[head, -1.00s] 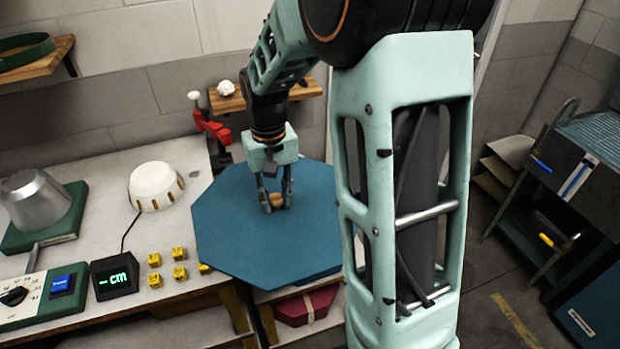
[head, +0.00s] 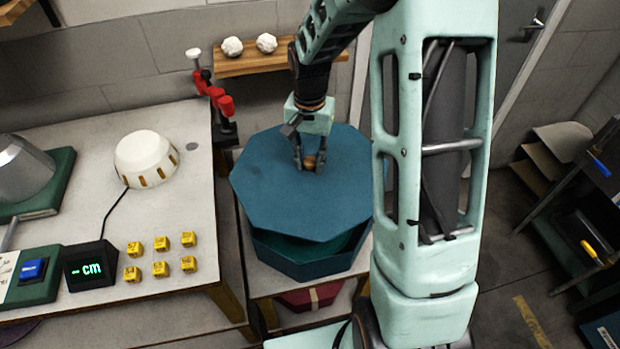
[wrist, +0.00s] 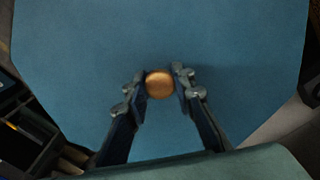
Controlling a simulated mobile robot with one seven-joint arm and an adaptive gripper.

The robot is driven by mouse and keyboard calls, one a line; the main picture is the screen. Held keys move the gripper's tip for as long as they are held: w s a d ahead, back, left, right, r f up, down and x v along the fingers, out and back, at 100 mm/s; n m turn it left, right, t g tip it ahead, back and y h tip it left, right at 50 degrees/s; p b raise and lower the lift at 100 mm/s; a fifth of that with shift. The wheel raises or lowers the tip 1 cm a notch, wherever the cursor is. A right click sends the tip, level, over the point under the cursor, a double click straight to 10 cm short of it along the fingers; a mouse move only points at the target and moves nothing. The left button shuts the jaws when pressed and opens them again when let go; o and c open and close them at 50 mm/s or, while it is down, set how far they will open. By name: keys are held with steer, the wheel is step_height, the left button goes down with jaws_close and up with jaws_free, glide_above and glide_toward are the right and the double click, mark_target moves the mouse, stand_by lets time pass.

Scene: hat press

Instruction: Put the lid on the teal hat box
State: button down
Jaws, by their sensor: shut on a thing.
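The teal octagonal lid (head: 290,200) hangs level from my gripper (head: 310,163), over the teal hat box. My gripper is shut on the lid's round copper-coloured knob (head: 310,162). In the wrist view the knob (wrist: 160,84) sits between the two fingertips, with the lid (wrist: 70,60) filling most of the picture. The hat box (head: 300,268) stands on a low pale stand below the lid. Its front wall and a strip of its dark green inside show under the lid's front edge. The lid hides the rest of the box, and I cannot tell whether they touch at the back.
A workbench (head: 200,245) at left holds a white dome (head: 146,158), several yellow cubes (head: 160,255) and a cm display (head: 90,268). A red clamp (head: 212,95) stands at its edge. A wooden shelf (head: 280,62) hangs behind. A maroon box (head: 308,297) lies below.

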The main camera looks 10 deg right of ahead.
mark_target(308, 174)
steer(key=f+m, duration=0.1)
steer(key=f, duration=0.1)
steer(key=f+m+b, duration=0.1)
steer(key=f, duration=0.1)
steer(key=w+f+m, duration=0.1)
steer(key=f, duration=0.1)
steer(key=shift+f+b, duration=0.15)
steer(key=shift+b, duration=0.25)
steer(key=shift+f+b, duration=2.8)
steer(key=shift+f, duration=1.2)
steer(key=shift+f+b, duration=0.3)
steer(key=shift+f, duration=0.05)
steer(key=c, duration=1.6)
jaws_free()
